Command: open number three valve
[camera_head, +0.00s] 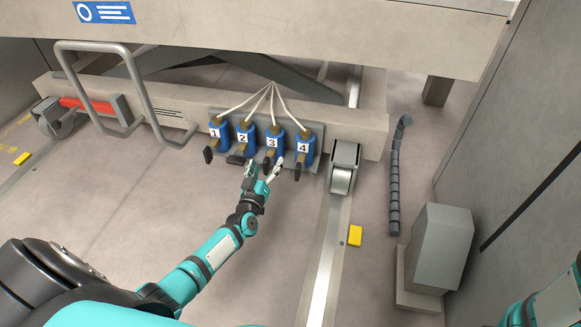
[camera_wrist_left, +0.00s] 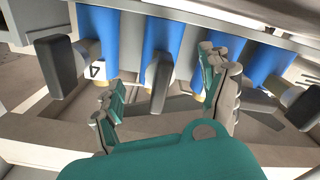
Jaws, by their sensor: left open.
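Four blue valves numbered 1 to 4 sit in a row on a grey plate. The number three valve (camera_head: 272,142) is third from the left, with a dark lever handle (camera_head: 267,166) at its lower end. My left gripper (camera_head: 263,172) is open just in front of that handle, partly hiding it. In the left wrist view, the handle (camera_wrist_left: 158,80) stands between the two spread fingers of my left gripper (camera_wrist_left: 164,88), with gaps on both sides. The valve body (camera_wrist_left: 161,45) shows above it. My right gripper is out of view.
Valve 2 (camera_head: 244,139) and valve 4 (camera_head: 304,144) stand close on either side; valve 2's handle (camera_head: 237,160) lies sideways. Valve 1 (camera_head: 218,131) is farther left. A grey machine beam (camera_head: 355,128) carries them. A grey pedal box (camera_head: 440,246) stands at right.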

